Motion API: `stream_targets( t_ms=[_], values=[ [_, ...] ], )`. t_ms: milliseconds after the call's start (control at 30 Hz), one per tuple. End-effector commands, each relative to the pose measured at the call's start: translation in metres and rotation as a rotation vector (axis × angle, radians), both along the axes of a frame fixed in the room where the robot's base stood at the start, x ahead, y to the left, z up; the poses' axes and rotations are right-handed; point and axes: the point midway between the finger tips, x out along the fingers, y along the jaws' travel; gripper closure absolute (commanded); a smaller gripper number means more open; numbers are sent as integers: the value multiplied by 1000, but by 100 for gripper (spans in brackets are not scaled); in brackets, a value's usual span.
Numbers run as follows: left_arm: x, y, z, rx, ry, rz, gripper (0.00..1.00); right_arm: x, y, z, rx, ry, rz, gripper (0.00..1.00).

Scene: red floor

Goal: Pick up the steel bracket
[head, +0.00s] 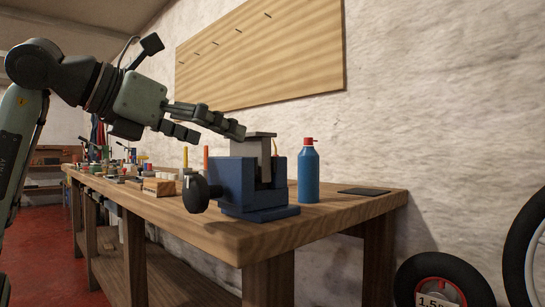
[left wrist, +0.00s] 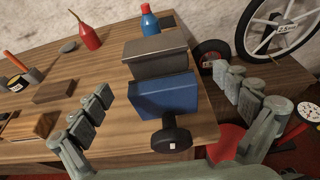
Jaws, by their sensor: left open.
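The steel bracket (head: 250,149) is a grey piece with a flat top plate, standing upright in the jaws of a blue vise (head: 233,183) at the near end of the workbench. In the left wrist view the bracket (left wrist: 156,65) shows as a grey block behind the blue vise body (left wrist: 165,96). Its lower part is hidden by the vise. My left gripper (head: 220,130) is open and empty, just left of and slightly above the bracket's top. In the left wrist view the fingers of my left gripper (left wrist: 164,82) are spread wide on either side of the vise and bracket.
A blue bottle with a red cap (head: 308,174) stands close right of the vise. The vise's black handle knob (head: 196,193) sticks out to the left. A dark flat pad (head: 364,191) lies at the bench's right end. Several tools and wooden blocks (head: 159,187) lie farther left.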

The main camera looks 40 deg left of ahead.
Motion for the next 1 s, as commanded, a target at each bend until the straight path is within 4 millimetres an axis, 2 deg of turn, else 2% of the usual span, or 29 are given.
stream_targets(
  t_ms=[267, 600, 900, 1000],
  values=[
    [26, -1, -7, 2, 3, 3, 0, 0, 0, 0, -4, -5, 0, 60],
    [71, -2, -15, 3, 2, 2, 0, 1, 1, 0, -12, -15, 1, 60],
    [76, -3, -15, 1, -1, 2, 0, 1, 1, 0, -13, -15, 1, 60],
    [76, -3, -15, 1, -1, 2, 12, 1, 1, 1, -13, -15, 1, 60]
  ],
)
